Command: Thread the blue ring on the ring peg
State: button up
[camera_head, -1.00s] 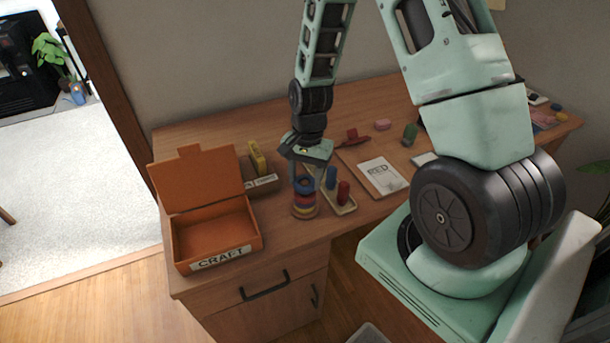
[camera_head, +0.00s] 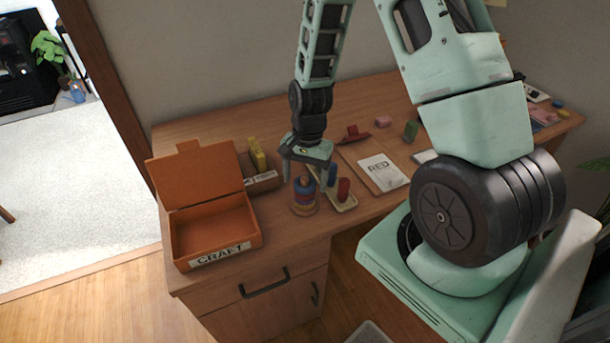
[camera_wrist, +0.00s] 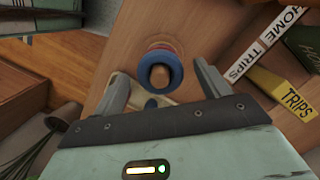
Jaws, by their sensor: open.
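The blue ring (camera_head: 303,187) sits around the ring peg (camera_head: 303,179), on top of the stack of coloured rings in the head view. In the wrist view the blue ring (camera_wrist: 175,67) encircles the wooden peg top (camera_wrist: 159,76), with a bit of red below it. My gripper (camera_head: 306,181) is open just above the stack. In the wrist view its fingers (camera_wrist: 158,80) stand apart on either side of the blue ring, with gaps between them and it. The lower rings are mostly hidden in the wrist view.
A tray (camera_head: 347,205) with a blue and a red peg stands right beside the stack. An open orange CRAFT box (camera_head: 183,247) is at left, and a holder with yellow items (camera_head: 258,157) behind.

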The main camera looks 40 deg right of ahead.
jog(key=shift+r, duration=0.1)
notch_tip(320, 180, up, 17)
jog(key=w+d, duration=0.1)
jog(key=d, duration=0.1)
jog(key=shift+w+d, duration=0.15)
dwell(0.6)
jog(key=s+a+r+n, duration=0.1)
jog(key=s+a+n, duration=0.25)
jog(key=a, duration=0.35)
jog(key=s+a+r+n, duration=0.1)
jog(key=s+a+n, duration=0.1)
jog(key=a+n, duration=0.45)
jog(key=s+a+n+h, duration=0.1)
jog(key=s+a+n, duration=0.9)
jog(key=s, duration=0.3)
jog(key=shift+s+a+r+t, duration=0.35)
jog(key=shift+a+r+t, duration=0.1)
jog(key=shift+a, duration=0.3)
